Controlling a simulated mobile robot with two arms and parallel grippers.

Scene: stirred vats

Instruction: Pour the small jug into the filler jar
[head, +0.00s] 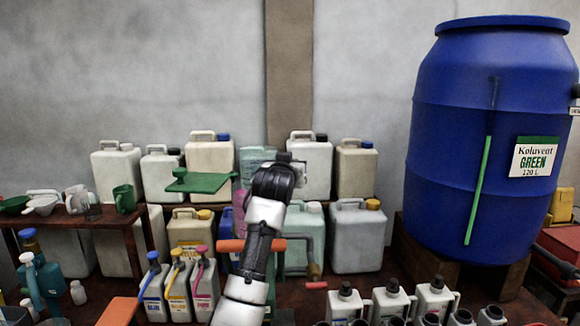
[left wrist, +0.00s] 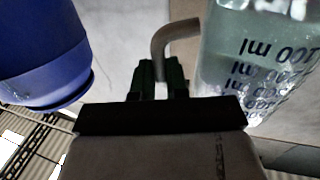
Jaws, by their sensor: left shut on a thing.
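The small jug (left wrist: 256,65) shows in the left wrist view as a clear vessel with dark ml markings, upside down in that picture. It holds clear liquid. Its grey curved handle (left wrist: 172,35) runs to my left gripper (left wrist: 161,78), whose dark fingers are shut on it. In the head view my left arm rises through the middle, and its dark wrist hides the fingers and most or all of the jug. I cannot pick out the filler jar with certainty. My right gripper is not in view.
A blue drum (head: 484,130) labelled Koluvent Green stands at right; a blue drum also fills the left wrist view's left side (left wrist: 40,50). Canisters (head: 307,165) line the back shelf. A green tray (head: 200,182) and a crank (head: 313,268) are near my arm. Bottles (head: 345,302) crowd the front.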

